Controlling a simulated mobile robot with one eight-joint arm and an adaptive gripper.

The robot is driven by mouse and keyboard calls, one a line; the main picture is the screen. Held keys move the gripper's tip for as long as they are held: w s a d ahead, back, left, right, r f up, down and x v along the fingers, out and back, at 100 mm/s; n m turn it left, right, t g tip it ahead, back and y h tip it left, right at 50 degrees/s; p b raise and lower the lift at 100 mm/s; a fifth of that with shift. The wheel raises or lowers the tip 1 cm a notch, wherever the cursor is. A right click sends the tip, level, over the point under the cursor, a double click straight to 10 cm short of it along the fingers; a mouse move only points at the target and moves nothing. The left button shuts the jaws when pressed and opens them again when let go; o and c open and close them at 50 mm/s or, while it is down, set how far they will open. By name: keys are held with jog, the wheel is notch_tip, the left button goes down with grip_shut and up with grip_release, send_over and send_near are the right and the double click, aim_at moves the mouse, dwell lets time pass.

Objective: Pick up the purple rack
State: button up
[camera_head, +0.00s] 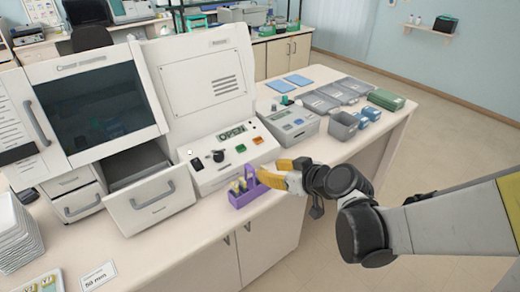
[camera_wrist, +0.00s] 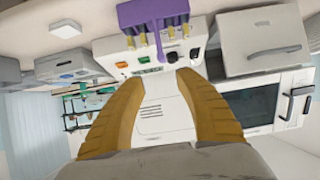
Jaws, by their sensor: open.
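The purple rack (camera_head: 243,198) stands near the front edge of the counter, in front of the white machine's control panel. It has a tall handle and holds several small yellowish items. My gripper (camera_head: 277,177) is at the right of the rack, level with its handle, with yellow fingers. In the wrist view the rack (camera_wrist: 152,14) is at the top centre, with its handle hanging down in the picture. The two yellow fingers of my gripper (camera_wrist: 160,78) are spread apart, with nothing between them. The rack lies beyond the fingertips there, and I cannot tell whether any finger touches it.
The white machine (camera_head: 205,85) with its control panel stands behind the rack. An open drawer (camera_head: 152,203) juts out on the left. A grey device (camera_head: 292,124), grey trays (camera_head: 343,90) and bins (camera_head: 344,126) stand to the right.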

aim_at(251, 168)
jog(key=b+x, duration=0.1)
jog(key=x, duration=0.4)
jog(key=shift+w+a+f, duration=0.2)
jog(key=shift+a, duration=0.1)
jog(key=b+x, duration=0.1)
jog(key=x, duration=0.1)
jog(key=b+x, duration=0.1)
jog(key=x, duration=0.1)
jog(key=shift+a+f, duration=0.15)
jog(key=shift+f, duration=0.25)
jog(key=shift+w+a+f, duration=0.15)
jog(key=shift+w, duration=0.1)
grip_shut()
